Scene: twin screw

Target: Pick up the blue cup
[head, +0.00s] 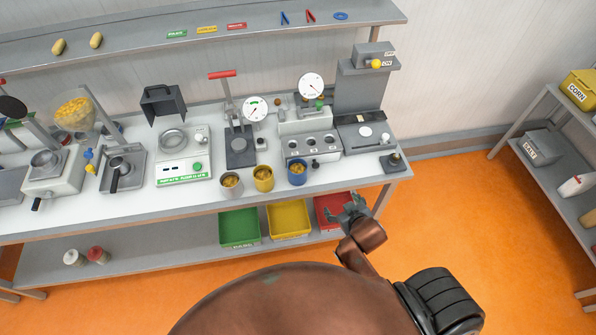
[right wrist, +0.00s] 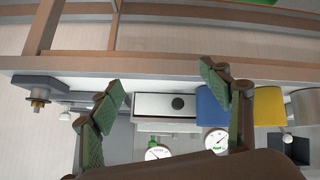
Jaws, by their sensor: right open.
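The blue cup (head: 297,174) stands upright near the front edge of the workbench (head: 190,207), with yellowish contents showing at its top. My right gripper (head: 350,207) is open and empty, in front of the bench edge, to the right of the blue cup and apart from it. In the right wrist view the picture is upside down. There the blue cup (right wrist: 208,113) shows beyond the right-hand finger, which partly covers it, and the open jaws (right wrist: 163,82) have nothing between them. My left gripper is not in view.
A yellow cup (head: 263,178) and a grey cup (head: 231,184) stand left of the blue cup. A grey block with dials (head: 311,141) is behind it, and a small black knob (head: 315,163) is at its right. Green, yellow and red bins (head: 333,210) sit on the shelf below.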

